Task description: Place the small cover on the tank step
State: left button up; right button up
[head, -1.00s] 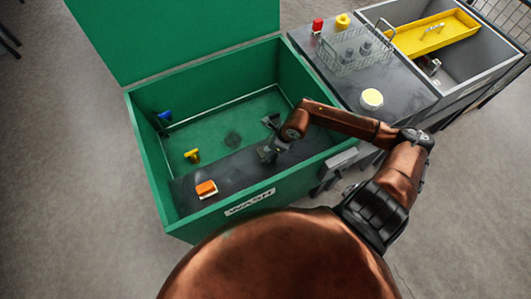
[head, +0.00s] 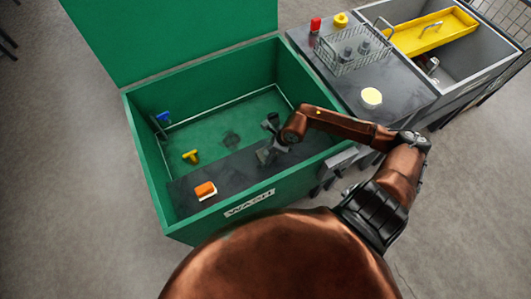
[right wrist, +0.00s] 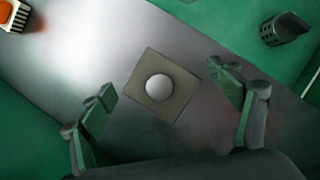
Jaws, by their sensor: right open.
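A small square grey-tan plate with a round pale knob, the small cover (right wrist: 141,92), appears to lie flat on the tank step in the right wrist view. The tank step (head: 233,175) is the dark grey ledge along the near side of the green tank (head: 150,190). My right gripper (head: 268,150) is inside the tank over the step. In the right wrist view its two fingers (right wrist: 166,110) are spread wide, one on each side of the cover and apart from it. In the head view the cover is hidden by the gripper. My left gripper is not in view.
An orange brush (head: 206,189) lies on the step's left part. A yellow T-shaped piece (head: 191,156), a blue-handled item (head: 163,117) and a dark drain (head: 231,139) are in the tank. A wire basket (head: 350,55) stands on the counter at right.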

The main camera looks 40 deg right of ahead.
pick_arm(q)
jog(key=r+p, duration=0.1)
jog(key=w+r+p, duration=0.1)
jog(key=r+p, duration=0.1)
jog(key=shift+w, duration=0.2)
pick_arm(e)
jog(key=v, duration=1.2)
jog(key=shift+r, duration=0.1)
